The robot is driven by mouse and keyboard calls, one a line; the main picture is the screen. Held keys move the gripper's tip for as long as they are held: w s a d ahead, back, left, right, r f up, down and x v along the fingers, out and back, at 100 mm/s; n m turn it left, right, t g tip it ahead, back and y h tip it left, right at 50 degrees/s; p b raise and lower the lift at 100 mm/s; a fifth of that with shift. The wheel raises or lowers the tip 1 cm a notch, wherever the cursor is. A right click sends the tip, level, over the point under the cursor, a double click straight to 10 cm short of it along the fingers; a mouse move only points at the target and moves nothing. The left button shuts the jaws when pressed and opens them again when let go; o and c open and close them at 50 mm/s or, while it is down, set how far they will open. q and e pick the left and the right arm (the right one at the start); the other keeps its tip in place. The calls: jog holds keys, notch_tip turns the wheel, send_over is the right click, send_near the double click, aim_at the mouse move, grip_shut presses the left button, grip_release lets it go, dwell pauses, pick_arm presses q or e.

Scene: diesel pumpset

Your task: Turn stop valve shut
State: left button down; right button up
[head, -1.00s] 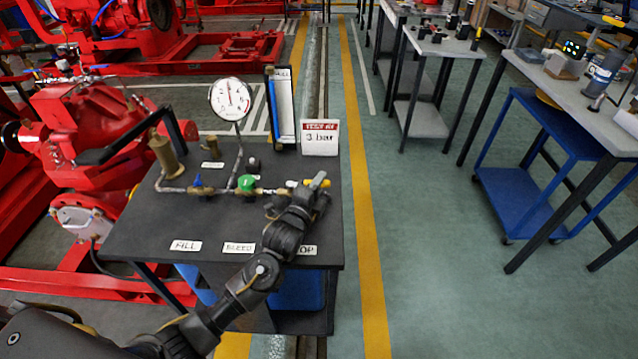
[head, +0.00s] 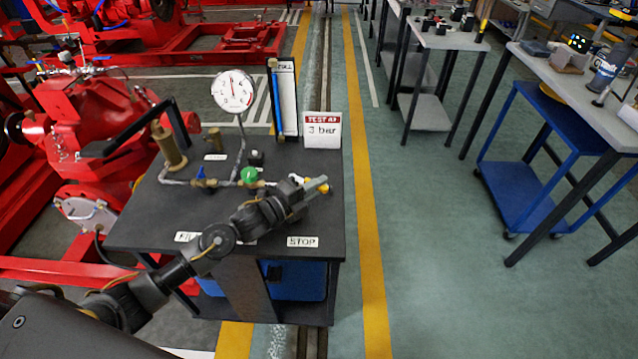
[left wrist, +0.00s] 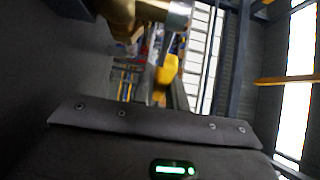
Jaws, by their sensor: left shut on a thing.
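The black bench (head: 135,232) carries a pipe line with blue, green and yellow valve handles. The stop valve's yellow handle (head: 327,188) is at the right end of the line, behind the "STOP" label (head: 302,242). My left gripper (head: 316,186) is at this handle, shut on it, and hides most of the handle and valve body. In the left wrist view the yellow handle (left wrist: 167,70) shows in front of the gripper, below a brass fitting (left wrist: 122,14) and a silver pipe end. My right gripper is not in view.
A round gauge (head: 234,91), a blue sight tube on a board (head: 285,97) and a "3 bar" sign (head: 322,130) stand at the back of the bench. The green-handled valve (head: 249,175) is just left of my gripper.

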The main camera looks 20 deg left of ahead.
pick_arm(q)
jog(key=shift+s+m+g+h, duration=0.15)
jog(key=shift+m+g+h, duration=0.15)
jog(key=shift+h, duration=0.1)
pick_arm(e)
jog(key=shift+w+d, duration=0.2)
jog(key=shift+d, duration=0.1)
pick_arm(q)
jog(key=c, duration=1.4)
grip_release()
jog(key=shift+s+a, duration=0.1)
jog(key=shift+a, duration=0.05)
